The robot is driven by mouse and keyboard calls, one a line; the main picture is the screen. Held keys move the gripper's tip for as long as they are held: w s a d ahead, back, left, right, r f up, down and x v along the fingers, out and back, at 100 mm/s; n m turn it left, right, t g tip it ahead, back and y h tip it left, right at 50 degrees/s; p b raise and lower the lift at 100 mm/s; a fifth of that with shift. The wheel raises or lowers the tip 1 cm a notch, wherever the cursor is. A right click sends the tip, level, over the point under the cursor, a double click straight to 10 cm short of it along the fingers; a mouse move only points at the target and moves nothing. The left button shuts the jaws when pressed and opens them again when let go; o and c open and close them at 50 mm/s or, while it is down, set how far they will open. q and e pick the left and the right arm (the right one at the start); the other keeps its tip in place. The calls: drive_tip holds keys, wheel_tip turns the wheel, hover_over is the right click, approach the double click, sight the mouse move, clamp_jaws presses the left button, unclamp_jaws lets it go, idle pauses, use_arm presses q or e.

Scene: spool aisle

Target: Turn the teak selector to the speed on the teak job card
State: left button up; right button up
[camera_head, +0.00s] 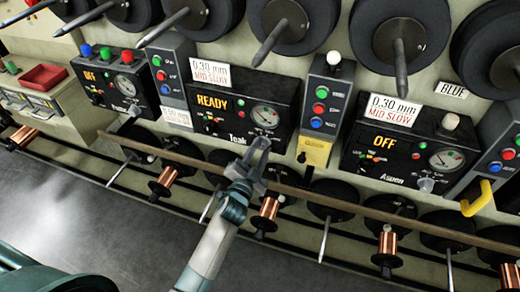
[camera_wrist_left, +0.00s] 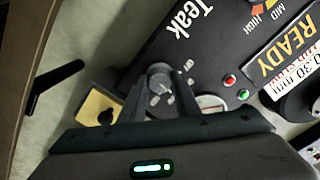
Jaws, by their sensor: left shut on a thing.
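The black teak panel (camera_head: 283,92) carries the name Teak, a lit READY display (camera_head: 212,102) and a dial gauge (camera_head: 264,115). The teak job card (camera_head: 209,73) above it reads 0.30 mm, MID SLOW. My left gripper (camera_head: 257,152) is at the panel's lower edge, shut on the teak selector (camera_wrist_left: 160,72), a grey knob with small white marks beside it, too small to read. The left gripper (camera_wrist_left: 160,105) has a finger on each side of the knob. The fingers partly cover the selector, so its exact setting cannot be told. My right gripper is not in view.
The Aspen panel (camera_head: 400,152), showing OFF, is to the right, and another OFF panel (camera_head: 118,80) is to the left. Button boxes (camera_head: 325,105) stand between panels. A long rail (camera_head: 360,207) and copper spools (camera_head: 268,212) run below.

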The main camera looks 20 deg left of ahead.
use_arm(q)
drive_tip(key=shift+m, duration=0.8)
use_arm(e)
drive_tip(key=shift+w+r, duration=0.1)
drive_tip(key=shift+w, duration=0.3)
use_arm(q)
drive_tip(key=o, duration=1)
drive_tip(key=shift+o, duration=0.2)
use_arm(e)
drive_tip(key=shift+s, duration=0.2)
use_arm(q)
drive_tip(key=shift+s, duration=0.1)
